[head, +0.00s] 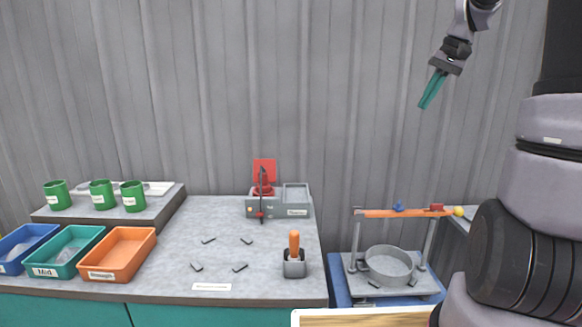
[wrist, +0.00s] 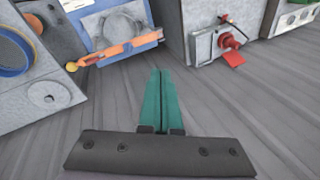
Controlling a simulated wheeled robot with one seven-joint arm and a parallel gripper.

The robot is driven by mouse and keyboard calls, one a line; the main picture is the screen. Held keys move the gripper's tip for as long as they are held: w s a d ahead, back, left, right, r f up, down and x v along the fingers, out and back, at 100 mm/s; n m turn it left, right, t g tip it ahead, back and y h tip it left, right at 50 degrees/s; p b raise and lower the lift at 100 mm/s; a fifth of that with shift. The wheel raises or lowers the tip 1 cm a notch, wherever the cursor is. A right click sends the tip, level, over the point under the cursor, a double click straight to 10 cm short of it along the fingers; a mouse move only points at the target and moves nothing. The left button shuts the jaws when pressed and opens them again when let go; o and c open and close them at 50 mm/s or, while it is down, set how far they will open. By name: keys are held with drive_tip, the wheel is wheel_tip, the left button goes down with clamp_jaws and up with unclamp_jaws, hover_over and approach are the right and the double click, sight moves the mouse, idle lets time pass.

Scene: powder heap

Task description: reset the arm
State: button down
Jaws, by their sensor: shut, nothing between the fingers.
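My gripper (head: 432,90) is raised in the air at the upper right of the head view, in front of the grey corrugated wall. Its teal fingers point down and to the left. In the wrist view the two teal fingers (wrist: 161,88) lie side by side, shut, with nothing between them. The gripper is well above the benches and touches nothing.
Blue, teal and orange trays (head: 120,254) and several green cups (head: 101,194) stand at left. A red device (head: 264,178) and an orange-handled tool in a holder (head: 294,264) stand on the grey bench. A stand with a round pan (head: 389,266) is at right.

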drive_tip(key=s+a+t, duration=0.1)
drive_tip(key=s+a, duration=0.3)
drive_tip(key=s, duration=0.3)
drive_tip(key=s+a+t+h, duration=0.1)
drive_tip(key=s+a+t, duration=0.1)
drive_tip(key=s, duration=0.6)
drive_tip(key=s+a+t, duration=0.2)
drive_tip(key=s+a, duration=0.3)
drive_tip(key=s, duration=0.3)
drive_tip(key=shift+a+r+h, duration=0.3)
drive_tip(key=shift+a+r, duration=0.05)
drive_tip(key=shift+s, duration=0.1)
